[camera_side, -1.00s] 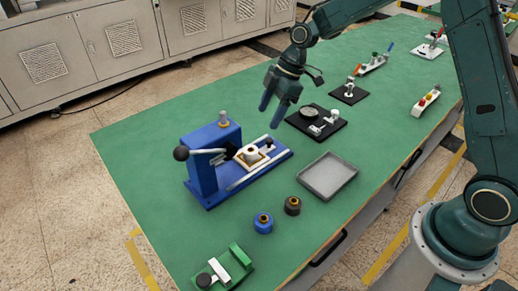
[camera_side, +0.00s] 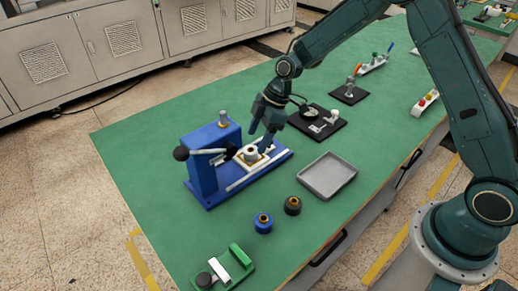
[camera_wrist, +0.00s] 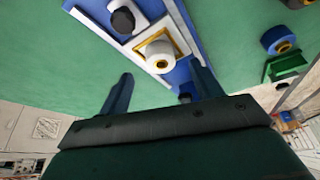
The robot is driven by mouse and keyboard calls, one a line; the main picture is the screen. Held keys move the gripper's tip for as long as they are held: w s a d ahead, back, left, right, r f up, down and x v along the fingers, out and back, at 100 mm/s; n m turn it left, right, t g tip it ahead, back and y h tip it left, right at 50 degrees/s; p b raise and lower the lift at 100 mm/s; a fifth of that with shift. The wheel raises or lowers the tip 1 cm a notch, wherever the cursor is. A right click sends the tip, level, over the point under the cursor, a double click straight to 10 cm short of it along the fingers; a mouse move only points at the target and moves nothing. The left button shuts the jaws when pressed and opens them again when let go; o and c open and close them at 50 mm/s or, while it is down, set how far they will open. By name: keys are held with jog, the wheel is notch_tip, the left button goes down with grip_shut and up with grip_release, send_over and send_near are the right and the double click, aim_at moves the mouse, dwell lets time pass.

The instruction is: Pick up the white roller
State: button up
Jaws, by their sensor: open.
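The white roller (camera_side: 250,154) sits upright in a yellow-edged square holder on the blue fixture (camera_side: 203,170). It also shows in the wrist view (camera_wrist: 160,58), ahead of my fingers and between their lines. My gripper (camera_side: 262,134) points down just above and behind the right side of the fixture, close to the roller. Its fingers stand apart with nothing between them; in the wrist view (camera_wrist: 160,88) the gap is empty.
A grey tray (camera_side: 328,177) lies to the right. A blue roller (camera_side: 263,222) and a dark roller (camera_side: 292,205) stand in front. The fixture's black-knobbed lever (camera_side: 182,153) is left of the white roller. A black base with parts (camera_side: 318,122) is behind right.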

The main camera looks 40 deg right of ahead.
aim_at(251, 150)
jog(key=shift+x, duration=2)
jog(key=shift+w+a, duration=0.1)
jog(key=shift+a, duration=0.05)
jog(key=c, duration=1.1)
